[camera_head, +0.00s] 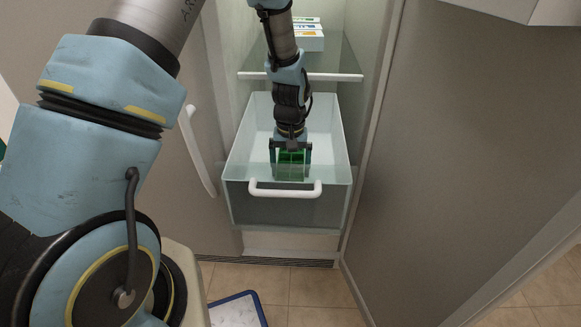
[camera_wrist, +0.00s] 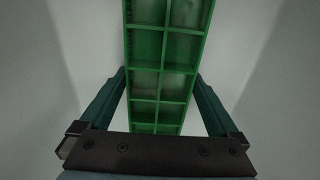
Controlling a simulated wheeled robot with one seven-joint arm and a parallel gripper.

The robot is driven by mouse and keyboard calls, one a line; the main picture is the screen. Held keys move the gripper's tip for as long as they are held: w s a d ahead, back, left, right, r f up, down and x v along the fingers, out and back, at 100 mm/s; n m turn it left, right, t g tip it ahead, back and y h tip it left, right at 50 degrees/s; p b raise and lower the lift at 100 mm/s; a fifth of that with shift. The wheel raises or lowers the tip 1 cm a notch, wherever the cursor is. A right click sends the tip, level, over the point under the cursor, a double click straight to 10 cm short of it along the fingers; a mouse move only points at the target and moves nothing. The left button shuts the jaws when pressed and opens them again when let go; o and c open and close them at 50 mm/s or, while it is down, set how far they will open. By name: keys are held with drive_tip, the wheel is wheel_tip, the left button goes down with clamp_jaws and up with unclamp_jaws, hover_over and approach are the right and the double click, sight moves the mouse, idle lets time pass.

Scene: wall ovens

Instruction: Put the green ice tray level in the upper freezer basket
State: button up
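The green ice tray (camera_head: 291,172) is inside the pulled-out clear freezer basket (camera_head: 338,197), near its front wall. In the wrist view the tray (camera_wrist: 162,49) shows its square compartments and runs lengthwise between my fingers. My gripper (camera_head: 290,150) reaches down into the basket from above. Its two fingers (camera_wrist: 161,88) stand at either side of the tray, close against its edges, and appear shut on it. Whether the tray's underside touches the basket floor is hidden.
The basket has a white front handle (camera_head: 285,189). Above it is a glass shelf with a white front edge (camera_head: 300,77), and boxes (camera_head: 308,38) stand on it. A grey door (camera_head: 465,150) stands to the right. A blue-rimmed tray (camera_head: 237,311) lies on the floor.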

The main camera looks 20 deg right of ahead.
drive_tip(key=shift+r, duration=0.1)
wheel_tip(320, 180, up, 12)
drive_tip(key=p, duration=0.2)
drive_tip(key=shift+r, duration=0.15)
idle(0.6)
